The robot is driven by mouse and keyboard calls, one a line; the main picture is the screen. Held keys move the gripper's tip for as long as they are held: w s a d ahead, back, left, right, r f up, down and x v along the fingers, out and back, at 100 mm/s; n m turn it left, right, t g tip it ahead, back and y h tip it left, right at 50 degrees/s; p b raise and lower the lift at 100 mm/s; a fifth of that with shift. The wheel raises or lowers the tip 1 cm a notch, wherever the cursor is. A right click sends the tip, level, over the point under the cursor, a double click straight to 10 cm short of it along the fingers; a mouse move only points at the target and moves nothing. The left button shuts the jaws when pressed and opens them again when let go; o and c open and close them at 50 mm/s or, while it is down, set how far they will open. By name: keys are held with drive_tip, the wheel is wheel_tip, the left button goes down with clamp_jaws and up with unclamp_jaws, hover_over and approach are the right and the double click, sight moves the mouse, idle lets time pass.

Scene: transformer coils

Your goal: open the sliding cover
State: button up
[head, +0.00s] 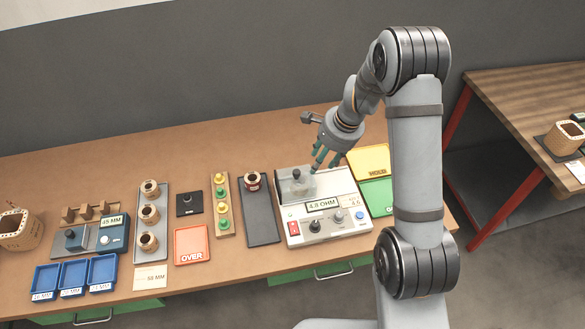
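A light grey tester (330,228) with a display reading about "4.8 OHM" stands on the bench. My gripper (325,164) points down at the bay's back edge, right of the post. I cannot tell whether a finger touches the cover.
Yellow (370,160) and green (378,195) trays lie right of the tester, partly behind my arm. A dark tray (260,218) with a coil (253,181) is at its left. Further left are a button strip (222,205), an "OVER" tray (191,244) and blue bins (74,276).

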sight(296, 171)
drive_tip(key=w+a+f+m, duration=0.1)
drive_tip(key=a+f+m, duration=0.1)
drive_tip(key=m, duration=0.2)
drive_tip(key=w+a+f+m, duration=0.1)
drive_tip(key=a+f+m, duration=0.1)
drive_tip(key=f+m, duration=0.1)
drive_tip(key=a+f+m+y, duration=0.1)
drive_tip(key=a+f+m, duration=0.1)
drive_tip(key=f+m, duration=0.1)
drive_tip(key=shift+w+a+f+m, duration=0.1)
drive_tip(key=shift+w+a+m, duration=0.25)
drive_tip(key=shift+m, duration=0.45)
drive_tip(key=shift+d, duration=0.1)
drive_tip(key=shift+c, duration=1.2)
drive_tip(key=c, duration=0.7)
drive_tip(key=shift+w, duration=0.15)
clamp_jaws()
